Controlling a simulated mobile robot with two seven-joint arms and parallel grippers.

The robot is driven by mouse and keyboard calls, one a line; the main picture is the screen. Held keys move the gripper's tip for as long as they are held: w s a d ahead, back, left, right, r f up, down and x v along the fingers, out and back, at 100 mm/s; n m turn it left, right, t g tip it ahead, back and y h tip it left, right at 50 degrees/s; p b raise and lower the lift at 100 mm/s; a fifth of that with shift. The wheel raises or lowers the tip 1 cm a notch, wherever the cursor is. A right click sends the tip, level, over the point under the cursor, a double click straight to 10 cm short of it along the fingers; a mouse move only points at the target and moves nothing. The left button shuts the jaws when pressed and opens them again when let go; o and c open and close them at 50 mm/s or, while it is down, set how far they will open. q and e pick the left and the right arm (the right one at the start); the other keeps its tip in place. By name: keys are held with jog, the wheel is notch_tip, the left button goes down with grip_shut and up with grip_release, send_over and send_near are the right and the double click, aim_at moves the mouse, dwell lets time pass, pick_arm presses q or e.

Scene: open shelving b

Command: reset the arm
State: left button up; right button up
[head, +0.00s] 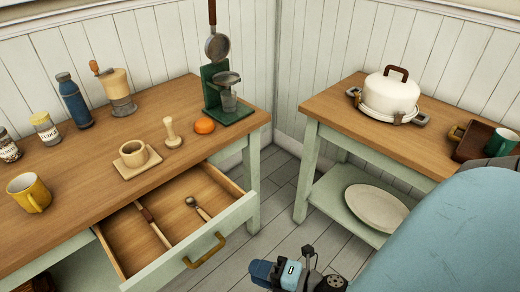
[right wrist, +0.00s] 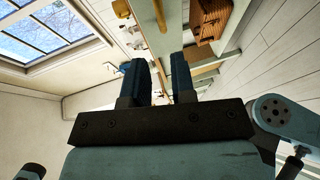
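My right gripper (right wrist: 160,66) shows in the right wrist view with its two dark fingers apart and nothing between them. In the head view, a blue and black part of my right arm (head: 292,275) shows at the bottom edge, low over the floor in front of the open drawer. The large pale blue part of my right arm (head: 450,240) fills the lower right corner. The right fingertips are hard to make out in the head view. My left arm and gripper are not in view.
An open drawer (head: 222,231) juts from the left wooden table (head: 100,165), holding a spoon and another utensil.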

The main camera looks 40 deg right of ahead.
dwell(0.5)
